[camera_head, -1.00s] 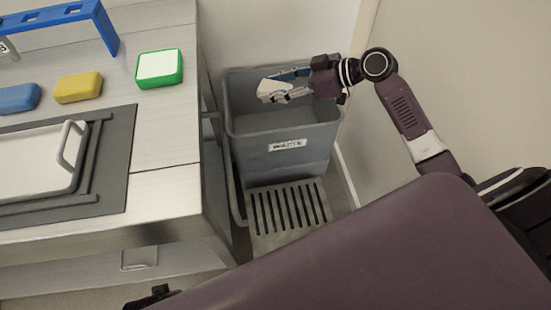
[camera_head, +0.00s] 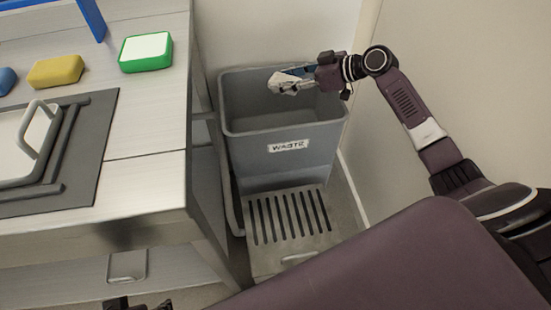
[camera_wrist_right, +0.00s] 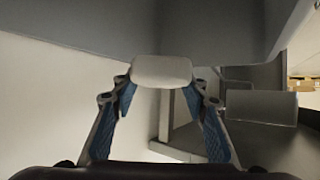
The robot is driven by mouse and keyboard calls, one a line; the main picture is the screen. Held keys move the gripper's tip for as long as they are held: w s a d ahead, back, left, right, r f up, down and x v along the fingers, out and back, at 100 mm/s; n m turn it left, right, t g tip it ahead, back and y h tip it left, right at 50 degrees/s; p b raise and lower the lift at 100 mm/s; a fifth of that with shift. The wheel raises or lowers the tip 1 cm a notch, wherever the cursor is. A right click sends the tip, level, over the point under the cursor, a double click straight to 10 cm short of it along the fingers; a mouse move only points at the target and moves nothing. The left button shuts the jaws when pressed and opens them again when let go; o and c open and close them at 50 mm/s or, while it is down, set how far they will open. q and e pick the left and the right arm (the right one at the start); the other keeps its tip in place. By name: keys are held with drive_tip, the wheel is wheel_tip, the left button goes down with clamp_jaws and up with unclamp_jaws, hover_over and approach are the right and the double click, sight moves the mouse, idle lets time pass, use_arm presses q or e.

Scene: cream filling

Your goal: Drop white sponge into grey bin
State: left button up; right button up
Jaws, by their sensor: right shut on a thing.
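The grey bin (camera_head: 262,155), labelled WASTE, stands on the floor right of the bench, with its top open. My right gripper (camera_head: 292,80) is over the back right part of the bin's opening. It is shut on the white sponge, which shows as a pale block (camera_wrist_right: 161,70) between the fingertips in the right wrist view. In the head view the sponge and the pale fingertips are hard to tell apart. Dark parts that may be my left gripper (camera_head: 138,304) show at the bottom edge; their fingers are not clear.
On the steel bench (camera_head: 150,180) lie a green sponge with a white top (camera_head: 146,52), a yellow sponge (camera_head: 55,72), a blue sponge (camera_head: 6,80) and a tray with a handle (camera_head: 35,140). A slotted step (camera_head: 290,220) is before the bin. Walls stand behind and to the right.

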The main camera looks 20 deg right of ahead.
wheel_tip(320, 180, down, 2)
drive_tip(key=shift+f+b, duration=0.2)
drive_tip(key=shift+b, duration=0.2)
drive_tip(key=shift+f, duration=0.4)
use_arm(q)
drive_tip(key=w+d+t, duration=0.2)
drive_tip(key=w+t, duration=0.1)
drive_tip(key=w, duration=0.4)
drive_tip(key=shift+r+h+b, duration=0.2)
drive_tip(key=shift+h+b, duration=0.15)
drive_tip(key=shift+h, duration=0.05)
use_arm(e)
drive_tip(key=shift+f, duration=0.15)
drive_tip(key=o, duration=1.1)
use_arm(q)
drive_tip(key=shift+s, duration=0.1)
use_arm(e)
wheel_tip(320, 180, up, 10)
